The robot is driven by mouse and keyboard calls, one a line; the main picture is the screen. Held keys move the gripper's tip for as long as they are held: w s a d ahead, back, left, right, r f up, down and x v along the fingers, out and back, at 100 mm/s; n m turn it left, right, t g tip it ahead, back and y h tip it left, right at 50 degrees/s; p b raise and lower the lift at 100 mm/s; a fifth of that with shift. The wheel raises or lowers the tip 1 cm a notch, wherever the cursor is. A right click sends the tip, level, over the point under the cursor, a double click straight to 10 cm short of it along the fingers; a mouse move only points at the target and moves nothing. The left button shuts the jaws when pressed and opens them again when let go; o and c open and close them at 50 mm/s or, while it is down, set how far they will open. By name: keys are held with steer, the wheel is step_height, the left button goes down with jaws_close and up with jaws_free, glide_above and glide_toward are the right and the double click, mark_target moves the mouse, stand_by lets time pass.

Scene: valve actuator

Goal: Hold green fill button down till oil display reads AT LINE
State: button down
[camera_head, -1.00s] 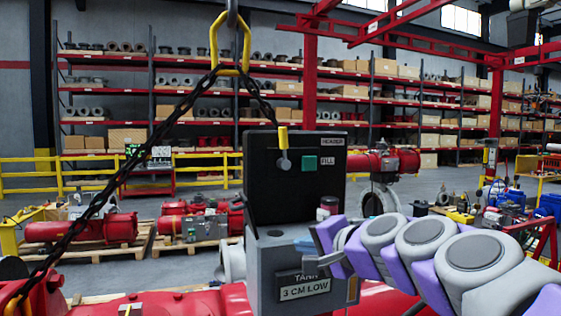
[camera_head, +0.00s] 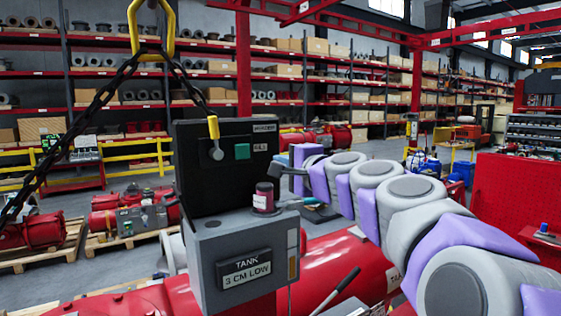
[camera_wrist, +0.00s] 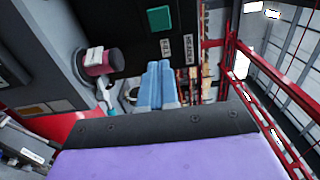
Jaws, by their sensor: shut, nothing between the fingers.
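The oil display (camera_head: 246,271) on the grey tank (camera_head: 213,255) reads TANK 3 CM LOW. My gripper (camera_head: 277,169) is at the panel's right edge, lower than the button and to its right, apart from it. In the wrist view its blue fingers (camera_wrist: 157,68) are together and empty, pointing toward the panel side, below the button. The gap in depth is hard to tell.
A dark red capped fitting (camera_head: 264,197) stands on the tank just below my gripper. A chain (camera_head: 88,115) hangs at left. A large red actuator body (camera_head: 335,265) lies below and behind.

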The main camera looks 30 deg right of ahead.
glide_toward(243, 153)
steer(key=w+a, duration=0.2)
steer(key=w+p, duration=0.1)
steer(key=w, duration=0.4)
steer(key=shift+r, duration=0.15)
steer(key=shift+w+d+p, duration=0.3)
steer(key=shift+w+d, duration=0.05)
steer(key=shift+d, duration=0.35)
steer(key=shift+w+d+p, duration=0.25)
steer(key=shift+w+d, duration=0.1)
steer(key=shift+d, duration=0.6)
steer(key=shift+a, duration=0.5)
steer(key=shift+w+a, duration=0.1)
steer(key=shift+a, duration=0.2)
stand_by(4.4)
